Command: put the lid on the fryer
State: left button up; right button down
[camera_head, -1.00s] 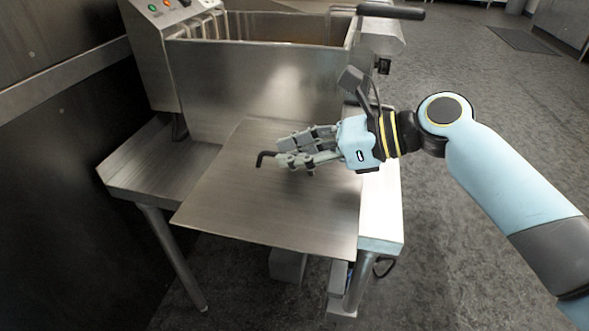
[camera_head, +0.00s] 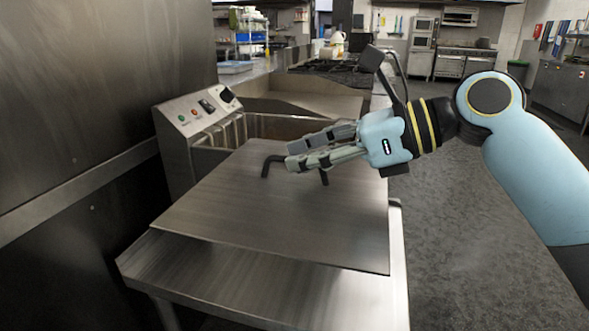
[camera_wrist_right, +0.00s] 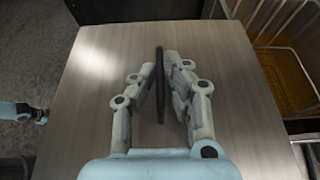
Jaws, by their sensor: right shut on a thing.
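The lid (camera_head: 270,225) is a flat square metal sheet with a dark bar handle (camera_head: 268,166) on top. My right gripper (camera_head: 292,160) is shut on the handle and holds the lid above the bench in front of the fryer. In the right wrist view, the handle (camera_wrist_right: 160,85) stands between the fingers of the right gripper (camera_wrist_right: 163,75). The fryer (camera_head: 180,150) has an open basin (camera_head: 285,127), partly hidden behind the lid's far edge. The basin also shows at the right of the right wrist view, with a wire basket (camera_wrist_right: 290,60). My left gripper is not in view.
The fryer's control box (camera_head: 205,112) stands up at the back left of the basin. A metal shelf (camera_head: 260,285) lies below the lid. A dark wall (camera_head: 70,150) is close at the left. Floor (camera_head: 465,215) is open at the right.

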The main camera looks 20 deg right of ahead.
aim_at(329, 179)
jog(key=d+f, duration=0.1)
jog(key=s+d+f, duration=0.1)
jog(key=shift+s+d, duration=0.3)
jog(key=shift+d, duration=0.05)
jog(key=s+d, duration=0.2)
jog(key=shift+d+r, duration=0.1)
jog(key=shift+d, duration=0.3)
jog(key=r, duration=0.3)
jog(key=shift+s+r, duration=0.4)
jog(key=shift+r, duration=0.2)
jog(key=shift+w+t, duration=0.15)
jog(key=shift+t, duration=0.15)
